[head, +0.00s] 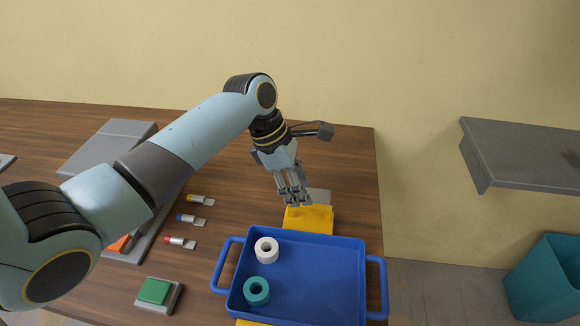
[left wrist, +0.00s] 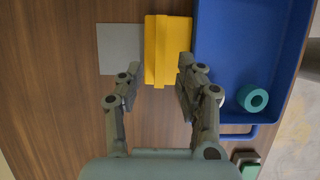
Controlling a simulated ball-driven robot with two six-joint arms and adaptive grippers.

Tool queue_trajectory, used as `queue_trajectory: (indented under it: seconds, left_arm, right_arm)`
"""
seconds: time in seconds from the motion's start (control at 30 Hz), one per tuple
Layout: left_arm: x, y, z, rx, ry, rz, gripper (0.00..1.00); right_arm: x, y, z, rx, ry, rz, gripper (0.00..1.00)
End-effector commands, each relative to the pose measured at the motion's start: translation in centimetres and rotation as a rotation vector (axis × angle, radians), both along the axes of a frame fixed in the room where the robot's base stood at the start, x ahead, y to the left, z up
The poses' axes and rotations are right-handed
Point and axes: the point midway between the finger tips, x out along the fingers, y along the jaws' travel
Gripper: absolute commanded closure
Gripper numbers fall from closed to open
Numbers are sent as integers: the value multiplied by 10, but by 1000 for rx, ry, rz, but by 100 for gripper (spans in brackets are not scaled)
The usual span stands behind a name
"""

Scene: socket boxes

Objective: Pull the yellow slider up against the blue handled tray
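The yellow slider (head: 308,220) is a block with a raised ridge, lying against or very near the far side of the blue handled tray (head: 318,233). In the left wrist view the slider (left wrist: 167,35) lies along the tray's edge (left wrist: 197,25), with no clear gap showing. My left gripper (head: 296,201) is above the table by the slider's far left part. My right gripper is out of view.
A pale grey plate (left wrist: 119,48) lies beside the slider. The tray holds a white ring (head: 266,246) and a teal ring (head: 256,291). Left of it are small coloured plugs (head: 188,218) and a green-topped block (head: 155,291). A grey shelf (head: 520,150) juts out at right.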

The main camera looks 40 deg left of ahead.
Motion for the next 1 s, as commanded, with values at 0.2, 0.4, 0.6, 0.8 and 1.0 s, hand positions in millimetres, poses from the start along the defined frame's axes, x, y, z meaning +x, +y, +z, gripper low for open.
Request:
queue_trajectory:
  seconds: [0.2,0.4,0.6,0.8,1.0]
  left_arm:
    - [-8,18,45,3,-2,-2,63]
    - [-12,26,68,2,0,-1,63]
    - [-14,27,73,0,1,0,63]
    - [-13,27,73,0,1,0,63]
    - [-13,27,73,0,1,0,63]
  right_arm:
    - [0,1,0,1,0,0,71]
    - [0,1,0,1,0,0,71]
    - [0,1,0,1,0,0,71]
    - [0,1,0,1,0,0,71]
    - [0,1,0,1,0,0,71]
